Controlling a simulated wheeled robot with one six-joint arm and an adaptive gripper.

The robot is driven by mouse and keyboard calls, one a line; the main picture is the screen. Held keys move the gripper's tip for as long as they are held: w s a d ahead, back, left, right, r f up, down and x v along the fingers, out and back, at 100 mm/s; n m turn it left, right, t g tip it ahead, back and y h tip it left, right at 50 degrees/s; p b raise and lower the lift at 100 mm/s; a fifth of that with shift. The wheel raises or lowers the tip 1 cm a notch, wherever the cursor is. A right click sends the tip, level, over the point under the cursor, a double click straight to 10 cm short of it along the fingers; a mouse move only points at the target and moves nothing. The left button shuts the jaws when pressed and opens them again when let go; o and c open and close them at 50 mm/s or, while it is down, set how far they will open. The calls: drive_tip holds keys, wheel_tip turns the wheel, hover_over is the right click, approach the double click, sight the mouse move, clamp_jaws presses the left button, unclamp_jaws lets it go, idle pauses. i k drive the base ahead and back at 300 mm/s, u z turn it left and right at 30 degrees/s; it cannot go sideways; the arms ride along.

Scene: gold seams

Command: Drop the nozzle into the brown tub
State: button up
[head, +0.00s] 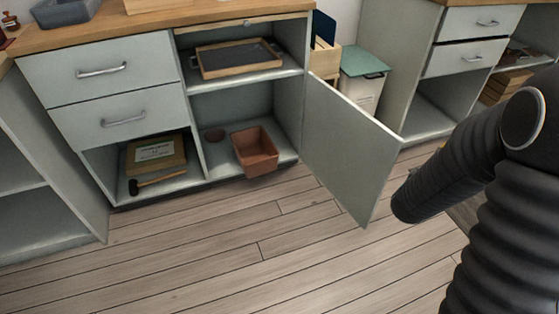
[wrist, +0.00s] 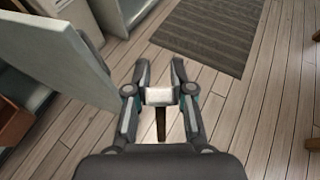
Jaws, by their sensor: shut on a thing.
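The brown tub (head: 262,163) is an open, reddish-brown box in the lower right compartment of the grey-green cabinet, near its front edge. Its inside looks empty from here. In the wrist view my gripper (wrist: 160,88) is shut on a pale, whitish piece with a narrow dark-brown stem, which I take for the nozzle (wrist: 159,97). The nozzle is held over the floor. My gripper and the nozzle are not visible in the head view, where only my arm shows at the right. A reddish-brown patch at the wrist view's left edge may be the tub.
The open cabinet door (head: 350,150) stands out to the right of the tub; it also shows in the wrist view (wrist: 55,50), left of my gripper. A shelf with a dark tray (head: 238,58) is above the tub. A black mallet (head: 157,183) lies left. The floor in front is clear.

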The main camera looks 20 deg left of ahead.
sight(261, 155)
drive_tip(key=u, duration=1.9)
drive_tip(key=i, duration=1.5)
